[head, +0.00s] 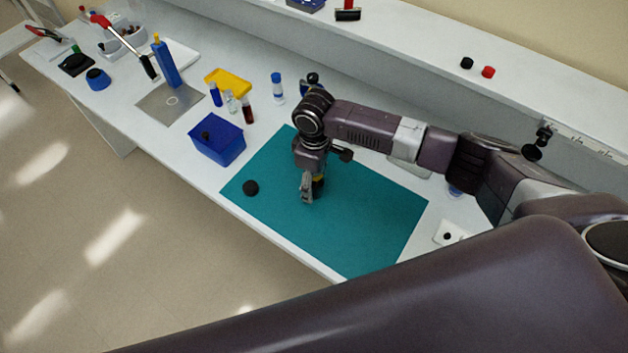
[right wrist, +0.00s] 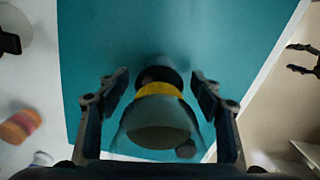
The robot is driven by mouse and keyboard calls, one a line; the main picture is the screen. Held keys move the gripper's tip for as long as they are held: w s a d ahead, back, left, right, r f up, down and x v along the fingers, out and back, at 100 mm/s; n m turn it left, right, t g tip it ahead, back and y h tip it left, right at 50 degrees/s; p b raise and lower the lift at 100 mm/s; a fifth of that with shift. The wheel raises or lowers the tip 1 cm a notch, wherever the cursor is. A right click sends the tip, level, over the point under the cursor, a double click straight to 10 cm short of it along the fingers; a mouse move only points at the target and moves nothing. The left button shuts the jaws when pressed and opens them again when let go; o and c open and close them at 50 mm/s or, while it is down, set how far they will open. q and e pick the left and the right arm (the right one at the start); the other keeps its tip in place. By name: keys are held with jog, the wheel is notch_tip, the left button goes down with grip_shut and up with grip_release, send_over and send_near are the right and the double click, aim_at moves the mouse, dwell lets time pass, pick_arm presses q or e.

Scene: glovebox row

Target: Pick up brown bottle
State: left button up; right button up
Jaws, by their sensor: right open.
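The brown bottle (head: 318,187) stands on the teal mat (head: 375,215), dark with a yellow band, partly hidden behind my right gripper in the head view. My right gripper (head: 308,190) points down at it. In the right wrist view the right gripper (right wrist: 161,88) is open, one finger on each side of the bottle (right wrist: 160,90). The fingers look apart from it. Its yellow band shows there, with a dark part above and a greyish part below. Two dark finger-like parts at the right edge of the wrist view may be my left gripper (right wrist: 302,58); their state is unclear.
A black round piece (head: 250,187) lies on the mat's left part. A blue box (head: 218,141) stands left of the mat, with small vials (head: 247,110) and a white, blue-capped bottle (head: 277,88) behind. A yellow tray (head: 228,82) lies farther back. The mat's front is clear.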

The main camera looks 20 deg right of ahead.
jog(key=c, duration=1.2)
jog(key=shift+w, duration=0.1)
jog(key=shift+c, duration=0.4)
jog(key=shift+r, duration=0.1)
